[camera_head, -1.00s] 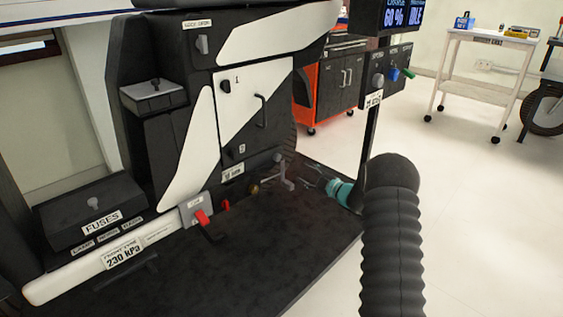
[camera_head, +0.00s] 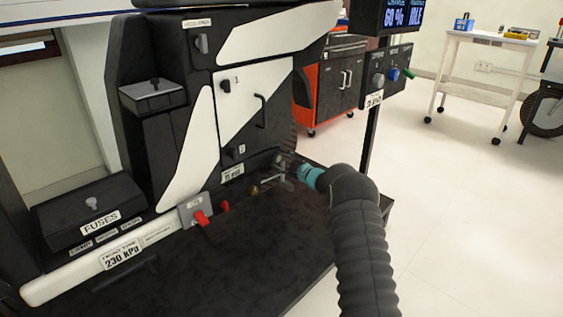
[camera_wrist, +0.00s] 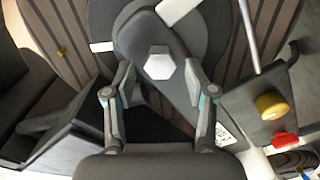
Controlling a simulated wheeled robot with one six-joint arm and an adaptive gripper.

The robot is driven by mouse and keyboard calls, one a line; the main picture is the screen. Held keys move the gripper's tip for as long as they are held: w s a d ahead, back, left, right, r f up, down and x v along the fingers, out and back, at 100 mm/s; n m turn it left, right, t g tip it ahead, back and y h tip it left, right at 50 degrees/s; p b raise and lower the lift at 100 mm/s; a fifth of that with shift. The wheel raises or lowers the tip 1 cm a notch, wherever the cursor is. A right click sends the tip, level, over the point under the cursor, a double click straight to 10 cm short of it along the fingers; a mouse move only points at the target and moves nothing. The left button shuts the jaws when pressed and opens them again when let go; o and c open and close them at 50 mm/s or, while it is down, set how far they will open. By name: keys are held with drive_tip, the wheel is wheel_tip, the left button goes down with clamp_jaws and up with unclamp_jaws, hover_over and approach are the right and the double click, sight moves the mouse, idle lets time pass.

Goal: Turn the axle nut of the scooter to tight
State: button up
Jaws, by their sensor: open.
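The axle nut (camera_wrist: 159,63) is a pale hexagonal nut on a dark grey plate in the wrist view. It shows between the two fingertips of my gripper (camera_wrist: 158,72). The fingers are apart and nothing is held. I cannot tell how much gap in depth separates the fingertips from the nut. In the head view my gripper (camera_head: 285,164) is at the lower right of the black-and-white scooter (camera_head: 150,110), by its rear wheel area. The nut cannot be made out there.
A brass-yellow knob (camera_wrist: 271,105) and a red part (camera_wrist: 285,142) sit right of the gripper in the wrist view. A pale rod (camera_wrist: 249,36) rises near the right finger. A control post (camera_head: 372,130) stands behind my arm.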

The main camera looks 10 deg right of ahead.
clamp_jaws()
drive_tip(key=shift+m, duration=0.3)
drive_tip(key=m+p, duration=0.1)
drive_tip(key=m, duration=0.2)
drive_tip(key=shift+d+r, duration=0.1)
drive_tip(key=m+p, duration=0.1)
drive_tip(key=m, duration=0.3)
drive_tip(key=shift+w, duration=0.1)
drive_tip(key=m+p, duration=0.1)
drive_tip(key=m, duration=0.3)
drive_tip(key=shift+d+m+p, duration=0.2)
drive_tip(key=shift+m+p, duration=0.1)
drive_tip(key=shift+p, duration=0.1)
drive_tip(key=shift+w+d+m+p, duration=0.1)
drive_tip(key=shift+m+p, duration=0.4)
drive_tip(key=shift+m, duration=1.4)
